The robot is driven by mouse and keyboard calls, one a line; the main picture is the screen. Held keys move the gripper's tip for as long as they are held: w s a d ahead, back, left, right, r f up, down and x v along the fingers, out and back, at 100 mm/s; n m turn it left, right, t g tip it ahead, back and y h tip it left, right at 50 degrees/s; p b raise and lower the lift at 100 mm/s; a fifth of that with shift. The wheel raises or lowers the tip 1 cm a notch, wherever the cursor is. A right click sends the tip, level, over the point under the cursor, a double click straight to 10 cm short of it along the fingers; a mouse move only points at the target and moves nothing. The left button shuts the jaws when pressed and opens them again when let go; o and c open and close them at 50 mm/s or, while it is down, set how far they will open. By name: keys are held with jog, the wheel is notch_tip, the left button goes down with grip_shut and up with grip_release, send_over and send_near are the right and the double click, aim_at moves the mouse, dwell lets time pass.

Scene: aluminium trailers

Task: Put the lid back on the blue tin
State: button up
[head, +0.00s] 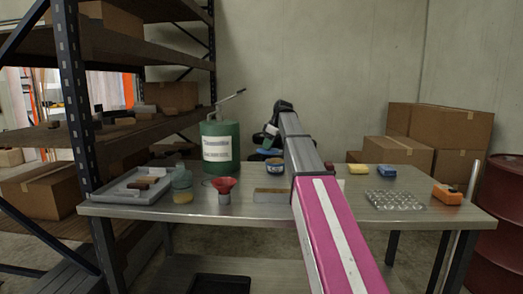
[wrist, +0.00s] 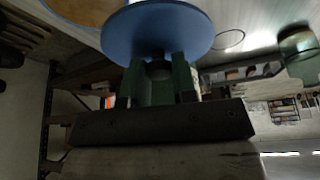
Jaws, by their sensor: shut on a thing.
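The blue tin (head: 274,167) stands on the metal table (head: 330,212), left of my arm in the head view. A rounded tan shape with a blue edge (wrist: 85,10) at the top left of the wrist view looks like part of it. The round blue lid (wrist: 157,28) is in my gripper (wrist: 158,72), whose green fingers are shut on the dark knob at its middle. In the head view my gripper (head: 270,137) and the lid are small and partly hidden by my arm, above and close to the tin. I cannot tell whether lid and tin touch.
A green drum with a pump (head: 221,148) stands behind the tin to the left. A red funnel (head: 224,186), a jar (head: 182,186) and a grey tray (head: 130,187) are left. A tan block (head: 271,195) lies in front. Sponges (head: 388,171) and a clear egg-type tray (head: 394,200) are right.

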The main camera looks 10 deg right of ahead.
jog(key=w+d, duration=0.5)
jog(key=w, duration=0.2)
jog(key=shift+s+f, duration=0.15)
jog(key=shift+f, duration=1.45)
jog(key=shift+s+f, duration=0.1)
jog(key=shift+f, duration=1.45)
jog(key=shift+f, duration=0.15)
jog(key=o, duration=1.5)
jog(key=shift+c, duration=0.2)
notch_tip(320, 180, up, 7)
